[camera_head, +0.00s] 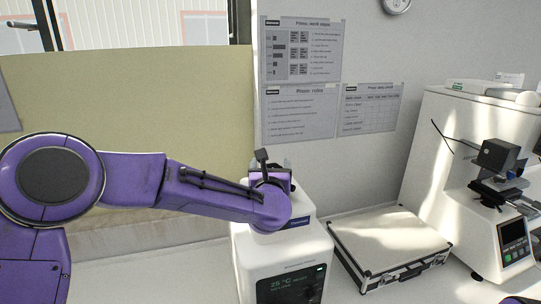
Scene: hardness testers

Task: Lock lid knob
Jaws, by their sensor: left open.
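A white tester (285,255) stands on the bench at the centre, with a dark screen reading 25 °C on its front. My left arm comes in from the left and ends over the top of this machine. My left gripper (270,168) is at the lid area, mostly hidden behind my own wrist; it is open. I cannot make out the lid knob clearly, and my wrist covers much of the lid. I cannot tell whether the fingers touch anything. My right gripper is not in view.
A flat silver-edged case (388,240) lies right of the machine. A white microscope-like tester (500,235) with a small screen stands at the far right, before a large white cabinet (440,130). Paper notices (302,52) hang on the back wall.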

